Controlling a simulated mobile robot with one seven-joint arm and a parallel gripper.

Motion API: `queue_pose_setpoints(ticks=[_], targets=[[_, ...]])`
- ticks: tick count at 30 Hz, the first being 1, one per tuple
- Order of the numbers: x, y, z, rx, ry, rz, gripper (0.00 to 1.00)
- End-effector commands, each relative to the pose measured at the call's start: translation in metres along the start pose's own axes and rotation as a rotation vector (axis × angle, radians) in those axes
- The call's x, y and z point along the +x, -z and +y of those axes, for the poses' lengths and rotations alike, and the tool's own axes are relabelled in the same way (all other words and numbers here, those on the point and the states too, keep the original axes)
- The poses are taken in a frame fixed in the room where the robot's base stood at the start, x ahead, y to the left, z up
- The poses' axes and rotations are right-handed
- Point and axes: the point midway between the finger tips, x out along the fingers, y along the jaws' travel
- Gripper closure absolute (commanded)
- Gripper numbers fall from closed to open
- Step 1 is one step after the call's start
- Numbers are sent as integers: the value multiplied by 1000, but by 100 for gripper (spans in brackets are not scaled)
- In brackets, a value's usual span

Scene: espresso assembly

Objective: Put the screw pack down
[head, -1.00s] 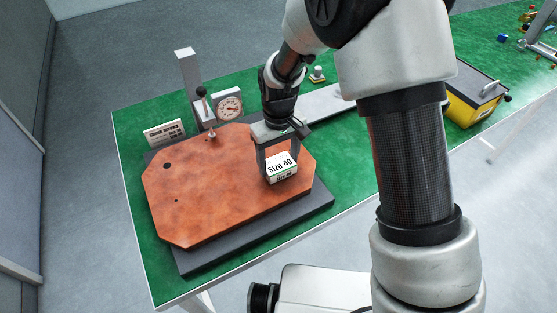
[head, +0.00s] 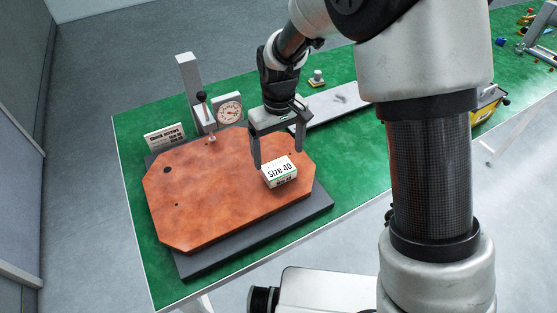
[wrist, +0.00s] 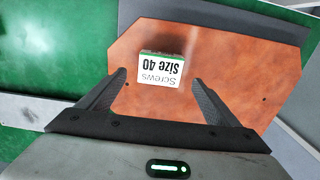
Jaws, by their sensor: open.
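The screw pack (head: 279,172) is a small white box marked "Size 40" with a green edge. It rests on the right part of the orange-brown plate (head: 200,205). In the wrist view the screw pack (wrist: 161,70) lies ahead of my fingertips, its label "Screws Size 40" upside down. My gripper (head: 277,158) is open, its fingers above and behind the pack, apart from it.
The plate lies on a dark grey base (head: 255,232) on the green table (head: 135,185). A dial gauge (head: 230,111), a grey post (head: 190,85) and a label sign (head: 165,136) stand behind the plate. A grey flat bar (head: 335,105) and a yellow case (head: 487,105) are to the right.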

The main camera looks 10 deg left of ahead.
Motion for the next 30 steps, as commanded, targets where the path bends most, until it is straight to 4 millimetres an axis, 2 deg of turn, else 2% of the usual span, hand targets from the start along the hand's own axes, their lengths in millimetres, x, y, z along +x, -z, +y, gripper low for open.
queue_pose_setpoints(ticks=[1, 3, 7, 12, 17, 20, 23, 25, 30], targets=[[-14, 1, 0, 0, -1, 5, 15], [-28, 1, 0, 0, -1, 5, 15], [-48, 1, 0, 0, 0, 3, 15], [-62, 0, 0, 0, 0, 1, 15], [-64, 0, 0, 0, 0, 1, 15], [-74, -5, 5, 17, -3, 14, 15], [-102, -22, 20, 69, -13, 56, 15], [-130, -44, 35, 126, -25, 100, 15], [-192, -121, 63, 297, -63, 224, 15]])
